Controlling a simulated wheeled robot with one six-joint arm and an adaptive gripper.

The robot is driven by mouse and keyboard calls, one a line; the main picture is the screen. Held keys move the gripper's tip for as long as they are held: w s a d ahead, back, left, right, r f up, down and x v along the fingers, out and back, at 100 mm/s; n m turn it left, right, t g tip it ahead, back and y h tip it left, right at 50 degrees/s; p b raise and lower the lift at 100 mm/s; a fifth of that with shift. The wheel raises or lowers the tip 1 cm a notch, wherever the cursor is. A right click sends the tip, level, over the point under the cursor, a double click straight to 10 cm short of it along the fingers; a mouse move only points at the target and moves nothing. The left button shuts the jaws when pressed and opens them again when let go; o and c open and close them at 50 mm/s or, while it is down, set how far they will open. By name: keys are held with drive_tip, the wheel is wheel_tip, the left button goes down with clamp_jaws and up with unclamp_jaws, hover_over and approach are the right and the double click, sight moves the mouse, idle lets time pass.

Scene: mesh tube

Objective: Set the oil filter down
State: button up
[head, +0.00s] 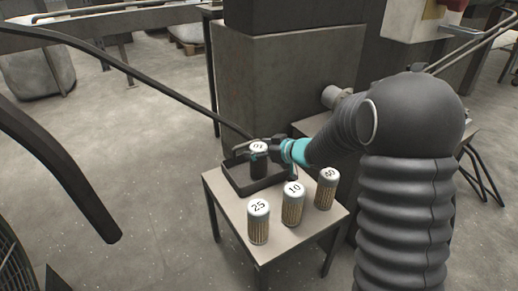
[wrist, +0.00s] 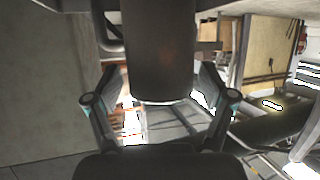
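The dark oil filter (head: 259,168), with a white numbered top, is upright over a dark tray (head: 264,188) on a small table. My gripper (head: 258,154) has its fingers on either side of the filter.
A large metal cabinet (head: 285,85) stands behind the table. Dark curved rails cross the left side.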

drive_tip(key=shift+r, duration=0.1)
drive_tip(key=shift+s+d+r, duration=0.1)
drive_tip(key=shift+d+r, duration=0.1)
drive_tip(key=p+v, duration=0.2)
drive_tip(key=v, duration=0.9)
drive_tip(key=shift+s+d, duration=0.15)
drive_tip(key=shift+r, duration=0.15)
